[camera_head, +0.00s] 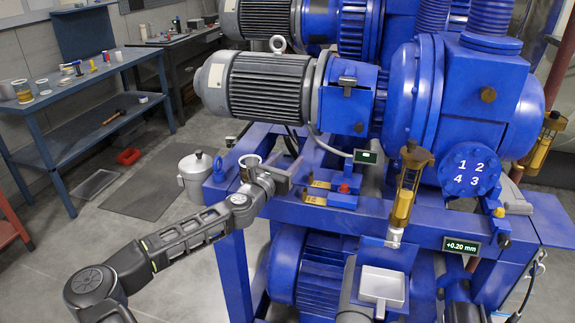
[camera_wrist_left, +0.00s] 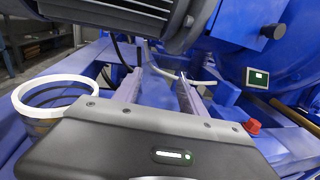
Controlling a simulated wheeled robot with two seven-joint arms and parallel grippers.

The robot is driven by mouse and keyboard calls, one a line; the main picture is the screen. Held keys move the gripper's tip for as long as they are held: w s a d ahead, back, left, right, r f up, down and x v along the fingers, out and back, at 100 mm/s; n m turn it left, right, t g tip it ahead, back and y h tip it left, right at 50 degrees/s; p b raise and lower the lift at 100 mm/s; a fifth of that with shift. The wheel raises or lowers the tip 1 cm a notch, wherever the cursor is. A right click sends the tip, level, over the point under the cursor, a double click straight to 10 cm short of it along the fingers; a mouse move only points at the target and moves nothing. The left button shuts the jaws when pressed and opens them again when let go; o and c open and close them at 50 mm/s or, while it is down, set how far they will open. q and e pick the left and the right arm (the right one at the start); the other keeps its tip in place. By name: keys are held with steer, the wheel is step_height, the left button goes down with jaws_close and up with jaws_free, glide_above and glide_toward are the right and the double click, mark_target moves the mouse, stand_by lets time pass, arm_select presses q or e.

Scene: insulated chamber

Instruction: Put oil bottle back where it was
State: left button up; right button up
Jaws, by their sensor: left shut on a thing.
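A round container with a white rim and an amber side stands upright on the left end of the blue frame. It looks like the oil bottle (camera_head: 251,160). It also shows in the left wrist view (camera_wrist_left: 40,92), just left of my gripper, its lower part hidden behind the palm. My right gripper is not in view.
A red knob (camera_head: 344,188) and a small display (camera_head: 366,157) are right of my gripper. The motor (camera_head: 265,85) overhangs it. A grey can (camera_head: 195,175) stands on the floor.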

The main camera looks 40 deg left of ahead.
arm_select(q)
steer(key=shift+f, duration=0.65)
steer(key=shift+f, duration=0.25)
steer(key=o, duration=1.5)
steer(key=shift+r, duration=0.1)
steer(key=shift+r, duration=0.15)
steer(key=s, duration=0.4)
steer(key=s+d, duration=0.1)
steer(key=s, duration=0.3)
steer(key=s+b, duration=0.1)
steer(key=s, duration=0.3)
steer(key=shift+d, duration=0.35)
